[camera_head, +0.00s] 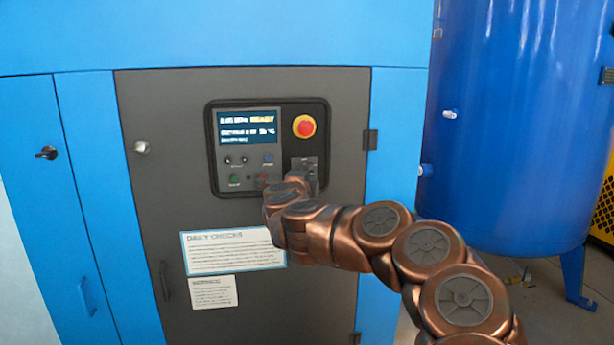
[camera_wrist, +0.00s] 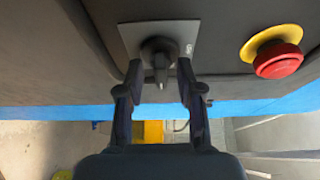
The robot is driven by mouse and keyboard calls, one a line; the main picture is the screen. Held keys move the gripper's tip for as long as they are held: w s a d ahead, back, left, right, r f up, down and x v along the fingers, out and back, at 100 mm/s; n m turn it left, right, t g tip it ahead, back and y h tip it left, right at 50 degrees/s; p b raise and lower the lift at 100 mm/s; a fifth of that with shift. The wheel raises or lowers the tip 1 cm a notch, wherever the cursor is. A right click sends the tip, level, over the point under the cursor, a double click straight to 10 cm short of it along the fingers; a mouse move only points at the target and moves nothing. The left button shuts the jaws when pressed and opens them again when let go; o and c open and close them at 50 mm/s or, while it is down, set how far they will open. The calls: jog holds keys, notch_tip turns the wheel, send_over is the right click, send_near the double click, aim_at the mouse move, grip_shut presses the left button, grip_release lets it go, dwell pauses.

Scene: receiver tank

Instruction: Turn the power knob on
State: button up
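The power knob (camera_wrist: 158,58) is a dark knob with a pointer, mounted on a small grey plate (camera_wrist: 185,34) in the wrist view. My gripper (camera_wrist: 158,72) has its two fingers spread, one on each side of the knob's pointer, with a visible gap to it. Whether a fingertip touches the knob's base is unclear. In the head view my gripper and wrist cover most of the knob; only part of its plate (camera_head: 304,163) shows, at the lower right of the control panel (camera_head: 213,165).
A red emergency stop button (camera_head: 304,126) on a yellow ring sits just above the knob; it shows close by in the wrist view (camera_wrist: 278,60). A lit screen (camera_head: 248,127) is left of it. Paper notices (camera_head: 232,251) are below the panel. A blue tank (camera_head: 520,130) stands right.

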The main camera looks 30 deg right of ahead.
jog(key=shift+s+a, duration=0.1)
jog(key=v, duration=1.1)
jog(key=shift+s+a, duration=0.25)
jog(key=shift+a, duration=0.05)
jog(key=shift+r, duration=0.1)
dwell(0.5)
